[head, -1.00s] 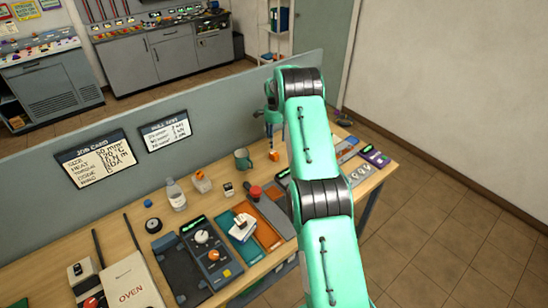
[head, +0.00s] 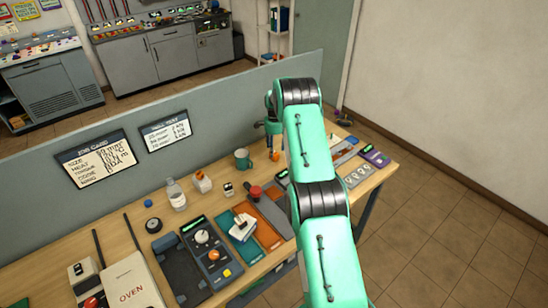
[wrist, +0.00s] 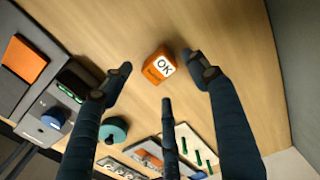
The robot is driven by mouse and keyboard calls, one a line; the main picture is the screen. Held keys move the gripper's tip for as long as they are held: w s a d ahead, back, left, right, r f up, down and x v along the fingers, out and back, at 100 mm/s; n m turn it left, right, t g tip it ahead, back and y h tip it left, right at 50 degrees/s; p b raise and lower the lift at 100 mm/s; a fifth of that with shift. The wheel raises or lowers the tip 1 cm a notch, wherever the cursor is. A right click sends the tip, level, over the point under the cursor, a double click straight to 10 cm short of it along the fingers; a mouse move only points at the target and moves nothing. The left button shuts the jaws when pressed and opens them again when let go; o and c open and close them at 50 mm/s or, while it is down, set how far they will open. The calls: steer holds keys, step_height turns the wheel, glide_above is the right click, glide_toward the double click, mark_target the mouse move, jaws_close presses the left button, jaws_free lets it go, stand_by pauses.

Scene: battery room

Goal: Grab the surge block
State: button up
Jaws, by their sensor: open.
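A small orange block (wrist: 158,66) with a white face reading "OK" rests on the wooden table in the wrist view. Its orange side has small lettering that I cannot read clearly; it is the likely surge block. It shows as a small orange spot in the head view (head: 275,156), near the mug. My gripper (wrist: 160,82) is open, its dark fingers spread with the block beyond and between their tips. No finger visibly touches it. In the head view my gripper (head: 272,128) is above the table, partly hidden by my arm.
A green mug (head: 243,159) stands left of the block. A grey partition (head: 225,105) runs along the table's back. Panels, including a purple-ended one (head: 374,155), lie to the right. Bare wood surrounds the block.

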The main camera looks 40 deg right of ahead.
steer(key=shift+a+f, duration=0.1)
steer(key=shift+f, duration=2.4)
steer(key=c, duration=1.4)
